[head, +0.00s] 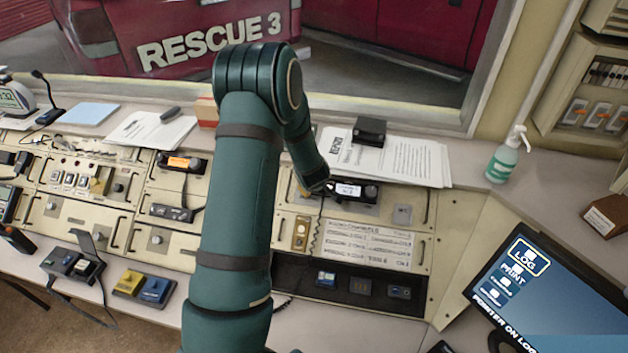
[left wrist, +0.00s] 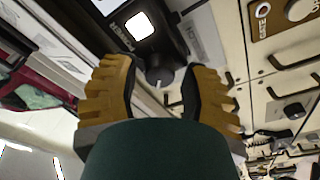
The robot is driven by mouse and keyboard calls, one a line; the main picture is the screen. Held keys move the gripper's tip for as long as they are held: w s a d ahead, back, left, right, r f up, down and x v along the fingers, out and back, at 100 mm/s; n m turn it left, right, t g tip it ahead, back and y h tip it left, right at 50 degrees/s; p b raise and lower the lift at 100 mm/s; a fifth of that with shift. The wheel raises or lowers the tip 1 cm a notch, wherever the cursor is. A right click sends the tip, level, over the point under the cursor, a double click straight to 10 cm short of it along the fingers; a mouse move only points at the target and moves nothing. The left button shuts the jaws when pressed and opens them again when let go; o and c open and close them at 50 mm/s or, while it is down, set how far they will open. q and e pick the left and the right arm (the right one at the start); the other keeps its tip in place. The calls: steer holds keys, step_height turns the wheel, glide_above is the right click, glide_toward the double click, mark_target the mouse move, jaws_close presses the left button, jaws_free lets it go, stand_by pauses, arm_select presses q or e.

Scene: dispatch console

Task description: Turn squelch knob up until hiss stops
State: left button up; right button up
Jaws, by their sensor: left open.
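A radio unit (head: 350,192) with a small lit display sits on the console, right of the end of my left arm in the head view. In the left wrist view its bright display (left wrist: 140,25) is at the top. The fingers are open with a gap on each side of the knob, and contact is not visible. My right gripper is not in view.
A tan "GATE" plate with a round control (left wrist: 299,10) lies to the right in the wrist view. Papers (head: 390,160) lie behind the radio. A dark strip with several switches (head: 350,287) runs in front. A tilted screen (head: 550,290) stands at the right.

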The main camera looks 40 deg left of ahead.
arm_select(q)
steer(key=v, duration=1.1)
steer(key=shift+s+d, duration=0.1)
steer(key=shift+d, duration=0.05)
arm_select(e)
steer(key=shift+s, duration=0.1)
